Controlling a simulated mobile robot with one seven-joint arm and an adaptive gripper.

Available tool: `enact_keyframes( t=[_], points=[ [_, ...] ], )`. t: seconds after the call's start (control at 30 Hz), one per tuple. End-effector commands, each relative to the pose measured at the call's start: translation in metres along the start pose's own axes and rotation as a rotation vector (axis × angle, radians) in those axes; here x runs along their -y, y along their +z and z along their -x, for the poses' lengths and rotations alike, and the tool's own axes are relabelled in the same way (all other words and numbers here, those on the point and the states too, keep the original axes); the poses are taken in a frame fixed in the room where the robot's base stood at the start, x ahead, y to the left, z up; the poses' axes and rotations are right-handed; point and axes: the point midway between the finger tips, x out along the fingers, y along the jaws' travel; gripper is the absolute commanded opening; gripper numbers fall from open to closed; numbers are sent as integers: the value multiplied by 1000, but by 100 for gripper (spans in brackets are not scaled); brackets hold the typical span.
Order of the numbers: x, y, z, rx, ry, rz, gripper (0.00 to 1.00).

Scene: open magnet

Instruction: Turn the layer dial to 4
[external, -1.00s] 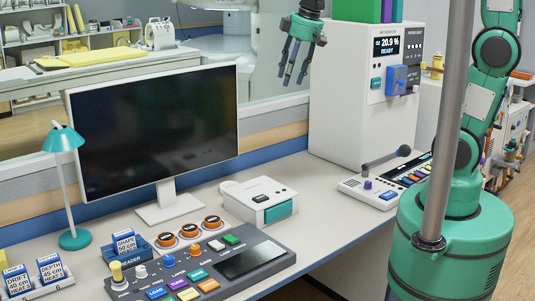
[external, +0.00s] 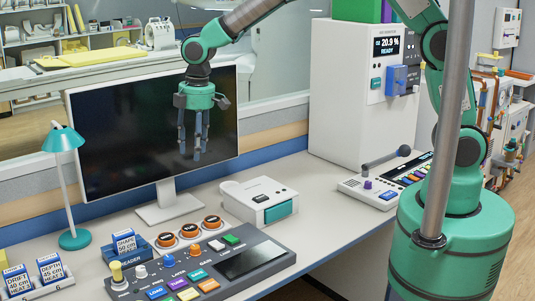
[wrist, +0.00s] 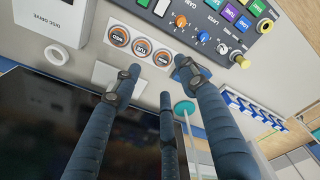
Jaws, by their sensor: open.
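The control console (external: 262,278) lies on the desk with a row of knobs. A blue knob (external: 167,261), seemingly the layer dial, stands between a white knob (external: 141,271) and an orange knob (external: 195,250). Its label and setting are too small to read surely. In the wrist view the blue knob (wrist: 203,37) is near the top, beyond the fingertips. My gripper (external: 191,155) hangs fingers down in front of the monitor, above the desk, open and empty, clear of the console. Its three fingers (wrist: 157,76) spread in the wrist view.
The monitor (external: 145,130) stands close behind my gripper. Three orange-ringed round controls (external: 189,231), a cartridge reader (external: 127,246), a white box (external: 258,198) and a teal lamp (external: 74,238) surround the console. The air above the console is free.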

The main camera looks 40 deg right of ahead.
Motion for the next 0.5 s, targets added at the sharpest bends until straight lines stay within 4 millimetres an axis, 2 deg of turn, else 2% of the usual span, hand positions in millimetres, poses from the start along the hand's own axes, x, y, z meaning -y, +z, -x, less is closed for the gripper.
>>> enact_keyframes(
  t=[0.1,0.3,0.5],
  points=[
    [22,-32,-37,21,-18,78,42],
    [60,-75,-95,50,-43,202,42],
    [91,-101,-138,69,-60,290,42]
  ],
)
